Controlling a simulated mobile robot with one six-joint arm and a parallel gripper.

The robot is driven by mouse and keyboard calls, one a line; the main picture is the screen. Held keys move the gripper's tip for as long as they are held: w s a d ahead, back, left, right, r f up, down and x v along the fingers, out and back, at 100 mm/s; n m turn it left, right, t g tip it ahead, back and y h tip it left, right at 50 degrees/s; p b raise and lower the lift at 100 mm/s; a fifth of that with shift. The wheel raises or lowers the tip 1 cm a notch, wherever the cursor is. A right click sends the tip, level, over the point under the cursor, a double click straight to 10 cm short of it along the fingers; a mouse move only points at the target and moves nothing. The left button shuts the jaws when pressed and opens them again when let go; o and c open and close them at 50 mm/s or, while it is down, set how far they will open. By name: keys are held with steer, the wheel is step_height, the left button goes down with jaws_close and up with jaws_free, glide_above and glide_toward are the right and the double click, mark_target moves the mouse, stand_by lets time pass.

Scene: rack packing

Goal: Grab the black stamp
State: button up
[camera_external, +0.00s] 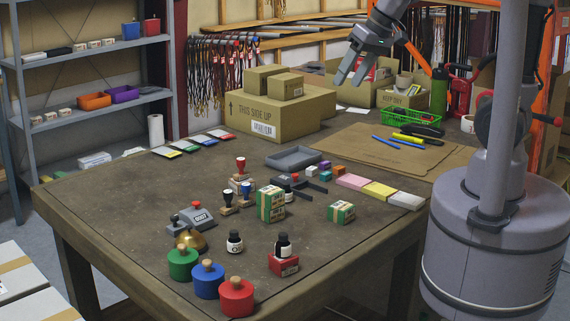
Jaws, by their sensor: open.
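The black stamp (227,199) stands upright near the middle of the table, with a dark knob and a light collar. A blue-handled stamp (246,192) stands close at its right, and a red-handled stamp (241,168) stands behind them on a small box. My gripper (350,79) is open and empty, pointing down, high above the back of the table. It is well to the right of the black stamp and far from it.
Green-and-white boxes (271,203) stand right of the stamps. A large carton (262,118) stands behind. The table's left part is clear.

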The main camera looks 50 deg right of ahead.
steer(key=w+a+f+n, duration=0.2)
steer(key=w+a+f, duration=0.2)
steer(key=w, duration=0.3)
steer(key=w+a+f+n, duration=0.1)
steer(key=w+a+f, duration=0.2)
steer(key=w, duration=0.3)
steer(key=n+g+p, duration=0.1)
steer(key=n, duration=0.1)
glide_toward(229, 191)
steer(key=shift+n, duration=0.4)
steer(key=b+x, duration=0.6)
steer(key=x, duration=0.3)
steer(key=shift+a+f, duration=0.15)
steer(key=shift+f, duration=0.05)
steer(key=shift+r, duration=0.1)
steer(key=shift+c, duration=0.2)
jaws_close()
